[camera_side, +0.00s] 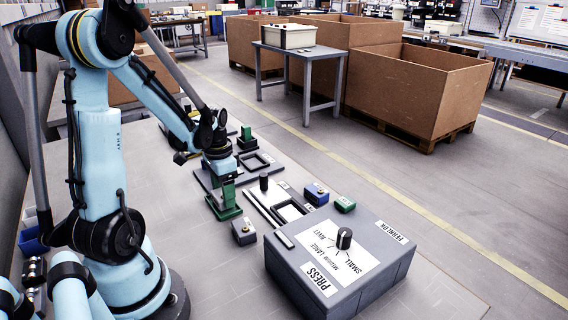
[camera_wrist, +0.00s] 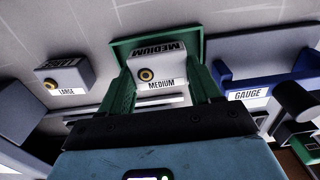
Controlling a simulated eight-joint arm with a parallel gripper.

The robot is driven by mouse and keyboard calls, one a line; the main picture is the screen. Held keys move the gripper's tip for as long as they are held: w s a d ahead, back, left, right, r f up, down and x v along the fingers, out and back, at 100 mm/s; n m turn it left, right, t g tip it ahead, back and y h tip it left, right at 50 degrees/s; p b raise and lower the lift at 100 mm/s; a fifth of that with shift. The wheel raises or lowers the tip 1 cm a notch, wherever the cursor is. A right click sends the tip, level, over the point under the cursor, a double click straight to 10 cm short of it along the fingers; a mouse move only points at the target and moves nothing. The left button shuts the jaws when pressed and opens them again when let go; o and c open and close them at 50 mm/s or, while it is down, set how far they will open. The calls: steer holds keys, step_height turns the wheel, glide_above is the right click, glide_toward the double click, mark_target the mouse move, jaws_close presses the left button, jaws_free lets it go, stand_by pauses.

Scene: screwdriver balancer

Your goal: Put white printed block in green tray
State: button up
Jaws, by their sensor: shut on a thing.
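The white printed block (camera_wrist: 158,68), marked MEDIUM and with a yellow ring on its front, sits between the green fingers of my gripper (camera_wrist: 161,76) in the wrist view. My gripper is shut on it. The green tray (camera_wrist: 119,48) shows behind and around the block. In the side view my gripper (camera_side: 222,187) points down at the green tray (camera_side: 228,212), low over the table. The block is hidden there by the fingers, and I cannot tell whether it touches the tray floor.
A grey block marked LARGE (camera_wrist: 66,74) stands to the left in the wrist view, and a blue holder marked GAUGE (camera_wrist: 262,78) to the right. In the side view a grey press box with a knob (camera_side: 340,262) and a blue block (camera_side: 317,193) stand to the right.

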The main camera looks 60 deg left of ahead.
steer(key=shift+f, duration=0.3)
steer(key=o, duration=1.2)
step_height(320, 180, up, 12)
steer(key=w+d+t, duration=0.1)
steer(key=d+t, duration=0.1)
steer(key=d, duration=0.5)
steer(key=w+d+t, duration=0.1)
steer(key=d+t, duration=0.1)
steer(key=d, duration=0.4)
steer(key=w+d+t, duration=0.2)
steer(key=d+t, duration=0.1)
steer(key=d, duration=0.4)
steer(key=shift+d+r, duration=0.25)
steer(key=shift+d, duration=0.05)
